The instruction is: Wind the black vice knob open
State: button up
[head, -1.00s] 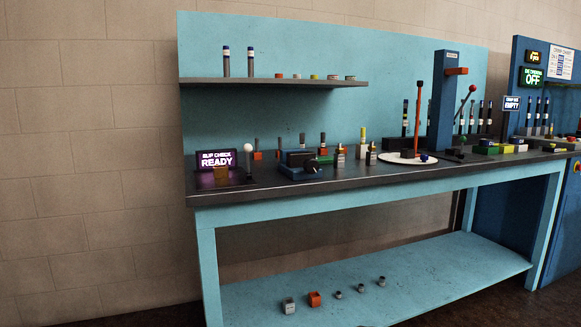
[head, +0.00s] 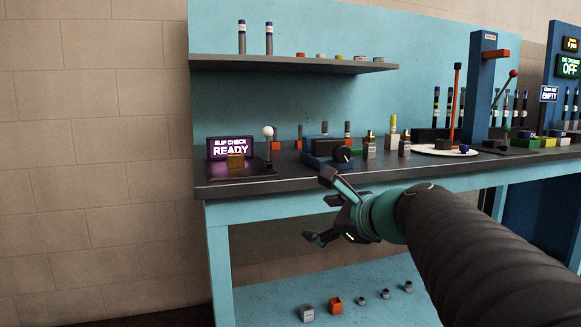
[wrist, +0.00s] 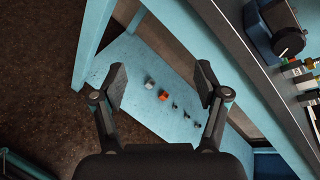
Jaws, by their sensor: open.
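The black vice knob (head: 343,154) faces the front of a small blue vice (head: 318,162) on the bench top. The knob (wrist: 289,41) also shows at the upper right of the wrist view, on the blue vice (wrist: 262,35). My gripper (head: 318,208) is open and empty in front of the bench edge, below and a little left of the knob, apart from it. In the wrist view the two fingers of my gripper (wrist: 162,85) stand wide apart with nothing between them.
The dark bench top (head: 235,188) has a front edge between my gripper and the vice. Left of the vice are a lit sign (head: 230,147) and a white-balled lever (head: 268,132). Small bottles (head: 369,147) stand close on its right. The lower shelf (head: 260,300) holds several small parts.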

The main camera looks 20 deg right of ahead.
aim_at(344, 155)
jog(key=w+d+r+m+t+h+b, duration=0.1)
jog(key=w+d+r+m+t+h, duration=0.1)
jog(key=d+r+m, duration=0.35)
jog(key=w+d+r+m+t+h+b, duration=0.1)
jog(key=w+d+r+m+t, duration=0.15)
jog(key=d+m, duration=0.45)
jog(key=shift+n, duration=0.35)
jog(key=w, duration=1.3)
jog(key=shift+c, duration=0.3)
